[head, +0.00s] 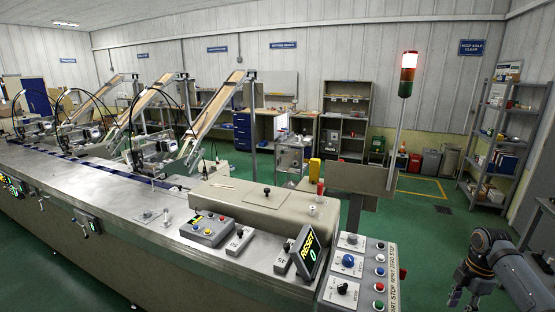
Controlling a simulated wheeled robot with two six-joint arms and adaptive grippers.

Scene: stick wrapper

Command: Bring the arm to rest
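My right arm comes in from the right at the bottom corner of the head view. Its dark gripper (464,297) points down over the green floor, to the right of the machine's control panel and apart from it. Its fingertips look spread, with nothing seen between them. My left gripper is not in view. The stick wrapper machine (120,215) is a long steel bench running from the left to the middle. A beige cover (235,197) sits near its right end.
The control panel (366,262) has several knobs and buttons. A dark counter display (304,255) stands beside it. A lit signal tower (407,74) rises on a pole behind. Shelves (503,140) stand at the right wall. Green floor (420,240) lies clear between panel and shelves.

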